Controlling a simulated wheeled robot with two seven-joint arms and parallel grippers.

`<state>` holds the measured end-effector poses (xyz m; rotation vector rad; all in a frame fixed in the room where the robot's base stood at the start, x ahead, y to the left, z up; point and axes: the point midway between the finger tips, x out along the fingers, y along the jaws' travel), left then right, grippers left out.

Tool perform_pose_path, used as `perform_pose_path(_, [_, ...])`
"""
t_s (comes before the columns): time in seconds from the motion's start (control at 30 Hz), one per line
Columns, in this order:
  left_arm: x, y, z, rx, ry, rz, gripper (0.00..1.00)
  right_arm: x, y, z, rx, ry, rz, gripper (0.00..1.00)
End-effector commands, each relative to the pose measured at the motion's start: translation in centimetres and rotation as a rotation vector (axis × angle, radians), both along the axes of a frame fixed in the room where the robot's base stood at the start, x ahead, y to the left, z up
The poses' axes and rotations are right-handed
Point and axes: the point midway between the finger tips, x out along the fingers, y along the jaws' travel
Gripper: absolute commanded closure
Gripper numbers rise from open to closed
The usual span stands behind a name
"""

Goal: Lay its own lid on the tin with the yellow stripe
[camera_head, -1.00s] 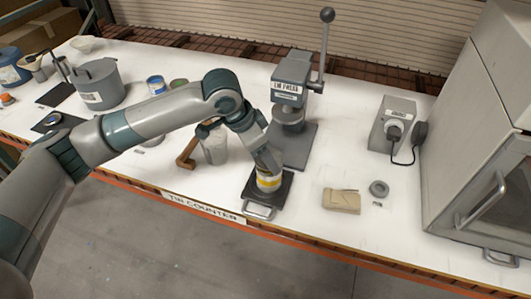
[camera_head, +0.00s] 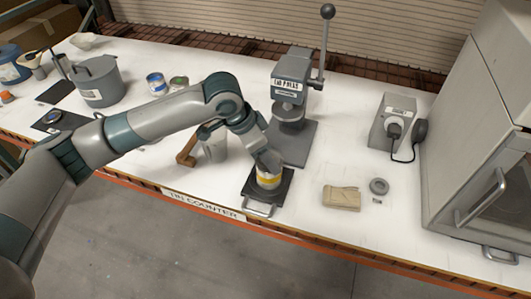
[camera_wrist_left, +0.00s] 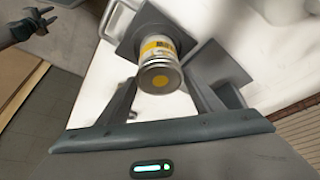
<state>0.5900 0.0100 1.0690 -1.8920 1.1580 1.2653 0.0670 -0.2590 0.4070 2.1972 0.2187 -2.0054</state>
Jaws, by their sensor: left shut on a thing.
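The tin with the yellow stripe (camera_head: 268,180) stands upright on a dark plate (camera_head: 284,189) in front of the press. In the left wrist view the tin (camera_wrist_left: 157,46) shows a yellow band. A silver lid with a yellow dot (camera_wrist_left: 160,80) is over its top, between my left fingers. My left gripper (camera_head: 267,163) is shut on this lid, right at the tin's mouth. I cannot tell whether the lid touches the rim. My right gripper (camera_wrist_left: 45,20) shows only in the left wrist view, far off, its fingers apart and empty.
The lid press (camera_head: 290,95) stands just behind the tin. Two other tins (camera_head: 156,84) stand farther back left.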

Motion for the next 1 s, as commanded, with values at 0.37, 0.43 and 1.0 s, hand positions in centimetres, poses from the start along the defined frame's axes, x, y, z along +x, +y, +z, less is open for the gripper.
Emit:
perform_pose_path(0.37, [0.0,0.0,0.0,0.001,0.0,0.0,0.18,0.0,0.2,0.0,0.002,-0.001,-0.001,0.69])
perform_pose_path(0.43, [0.0,0.0,0.0,0.0,0.0,0.0,0.18,0.0,0.3,0.0,0.003,0.0,-0.001,0.69])
perform_pose_path(1.0, [-1.1,2.3,6.0,-0.001,-0.005,-0.001,0.18,0.0,0.5,-2.4,0.005,-0.001,-0.002,0.69])
